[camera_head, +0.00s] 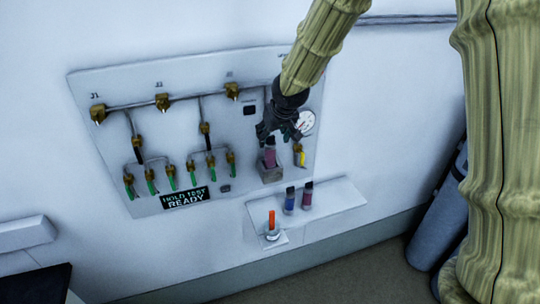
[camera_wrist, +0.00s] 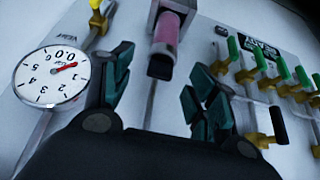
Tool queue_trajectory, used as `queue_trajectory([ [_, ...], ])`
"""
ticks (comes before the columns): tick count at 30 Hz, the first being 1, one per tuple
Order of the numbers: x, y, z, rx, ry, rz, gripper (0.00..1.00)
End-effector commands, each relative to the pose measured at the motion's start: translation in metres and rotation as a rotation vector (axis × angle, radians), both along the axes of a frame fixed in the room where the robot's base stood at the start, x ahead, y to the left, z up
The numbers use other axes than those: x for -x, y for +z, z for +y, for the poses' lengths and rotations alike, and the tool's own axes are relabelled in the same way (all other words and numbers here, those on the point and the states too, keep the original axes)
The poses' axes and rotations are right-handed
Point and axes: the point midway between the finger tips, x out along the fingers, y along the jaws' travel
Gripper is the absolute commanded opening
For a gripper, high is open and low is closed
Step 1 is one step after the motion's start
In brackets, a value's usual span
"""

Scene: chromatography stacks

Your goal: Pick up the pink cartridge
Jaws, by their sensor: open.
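A pink cartridge (camera_head: 270,157) with a dark cap stands in a small grey holder (camera_head: 271,174) on the wall panel. In the wrist view the pink cartridge (camera_wrist: 168,36) is at top centre, its black cap (camera_wrist: 160,67) pointing towards my gripper. My gripper (camera_head: 275,136) is just above the cap in the head view. In the wrist view my gripper (camera_wrist: 163,72) is open, with one green-padded finger on each side of the cap's line. The fingers appear apart from the cartridge. A second pinkish cartridge (camera_head: 307,196) stands on the shelf below.
The white shelf (camera_head: 335,198) also holds a blue cartridge (camera_head: 289,201) and an orange-topped item (camera_head: 271,222). A dial gauge (camera_wrist: 50,75) is close to my left finger. Several green-handled valves (camera_wrist: 243,58) are on the right. A grey cylinder (camera_head: 440,215) stands at right.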

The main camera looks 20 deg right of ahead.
Motion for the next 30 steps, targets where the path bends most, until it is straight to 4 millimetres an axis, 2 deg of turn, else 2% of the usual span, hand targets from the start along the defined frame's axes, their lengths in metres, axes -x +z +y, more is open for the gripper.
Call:
queue_trajectory([
  [15, -0.022, -0.036, 0.002, 0.002, 0.001, 0.001, 0.58],
  [26, -0.024, -0.04, 0.002, 0.001, 0.001, 0.001, 0.58],
  [30, -0.024, -0.04, 0.002, 0.001, 0.001, 0.001, 0.33],
])
